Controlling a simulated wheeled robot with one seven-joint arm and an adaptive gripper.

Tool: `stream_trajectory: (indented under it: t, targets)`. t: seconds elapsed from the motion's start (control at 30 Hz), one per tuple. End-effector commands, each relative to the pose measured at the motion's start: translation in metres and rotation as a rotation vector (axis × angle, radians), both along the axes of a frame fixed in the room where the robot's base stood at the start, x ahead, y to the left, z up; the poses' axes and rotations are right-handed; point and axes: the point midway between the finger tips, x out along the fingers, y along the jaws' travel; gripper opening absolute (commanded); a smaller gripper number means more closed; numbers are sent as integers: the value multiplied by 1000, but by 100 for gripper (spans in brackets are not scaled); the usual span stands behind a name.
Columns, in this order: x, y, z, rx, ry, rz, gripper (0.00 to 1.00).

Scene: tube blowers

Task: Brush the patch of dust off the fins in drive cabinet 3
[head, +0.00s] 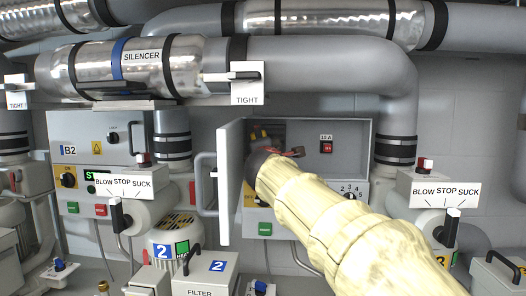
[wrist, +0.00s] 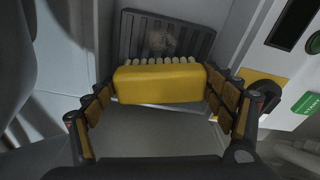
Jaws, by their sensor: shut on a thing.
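The yellow brush (wrist: 158,76) with a row of pale bristles is between the fingers of my gripper (wrist: 160,92), which is shut on it. The bristles point at the dark ribbed fins (wrist: 196,30) at the back of the cabinet. A greyish patch of dust (wrist: 162,40) lies on the middle of the fins, just beyond the bristles; whether they touch the fins I cannot tell. In the head view my gripper (head: 283,153) reaches into the open grey cabinet (head: 345,132); my arm hides most of its inside and the brush. The cabinet's number is not readable.
The open cabinet door (head: 230,180) stands to the left of my arm. A red switch (head: 327,147) sits on the right inside panel. A BLOW STOP SUCK valve (head: 440,195) stands close on the right. A silencer pipe (head: 140,65) runs overhead.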

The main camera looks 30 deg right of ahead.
Motion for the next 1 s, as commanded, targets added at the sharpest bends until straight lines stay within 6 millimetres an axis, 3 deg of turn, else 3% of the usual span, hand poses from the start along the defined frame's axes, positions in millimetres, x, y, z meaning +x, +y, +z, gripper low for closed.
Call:
stream_trajectory:
  t: [1.0]
  targets:
    - [14, -10, 0, 0, 0, -1, 52]
